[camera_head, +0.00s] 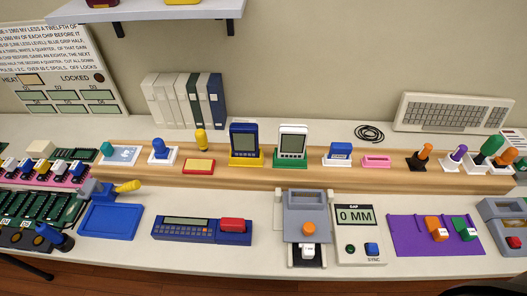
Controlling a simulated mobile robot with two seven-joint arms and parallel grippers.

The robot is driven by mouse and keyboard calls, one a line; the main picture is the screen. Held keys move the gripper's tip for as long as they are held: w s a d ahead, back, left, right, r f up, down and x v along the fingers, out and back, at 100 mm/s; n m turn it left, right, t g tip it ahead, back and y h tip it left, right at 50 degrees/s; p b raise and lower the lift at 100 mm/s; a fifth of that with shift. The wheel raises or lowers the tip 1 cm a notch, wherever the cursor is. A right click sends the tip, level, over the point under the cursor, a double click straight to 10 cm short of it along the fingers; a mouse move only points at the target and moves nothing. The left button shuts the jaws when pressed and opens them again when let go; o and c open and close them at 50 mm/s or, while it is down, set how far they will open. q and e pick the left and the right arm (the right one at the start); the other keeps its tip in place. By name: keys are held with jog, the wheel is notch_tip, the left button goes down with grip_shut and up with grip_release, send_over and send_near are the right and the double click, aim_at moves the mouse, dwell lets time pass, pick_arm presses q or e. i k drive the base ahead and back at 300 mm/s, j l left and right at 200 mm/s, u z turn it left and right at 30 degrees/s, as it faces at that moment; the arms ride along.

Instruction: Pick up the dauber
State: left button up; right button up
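No thing here is plainly marked as the dauber, and I cannot tell for certain which it is. A yellow knobbed piece (201,138) stands upright behind a red pad with a yellow top (198,166) on the wooden shelf. A blue knobbed piece (158,148) stands in a white base to its left. A teal knobbed piece (106,148) is beside a white and light-blue plate (122,155). At the right, orange (425,151), purple (459,152) and green (491,146) handled pieces stand in holders. Neither of my grippers is in view.
Two handhelds, blue (244,140) and white (292,142), stand mid-shelf. In front are a blue tray (109,222), a blue keyboard device (186,230), a grey press (306,222), a gauge (358,218) and a purple mat (408,246). Bare table shows between them.

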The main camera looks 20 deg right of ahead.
aim_at(200, 134)
jog(key=i+j+z, duration=0.15)
jog(key=j+z, duration=0.2)
jog(key=j, duration=0.55)
jog(key=j+z, duration=0.4)
jog(key=j, duration=0.45)
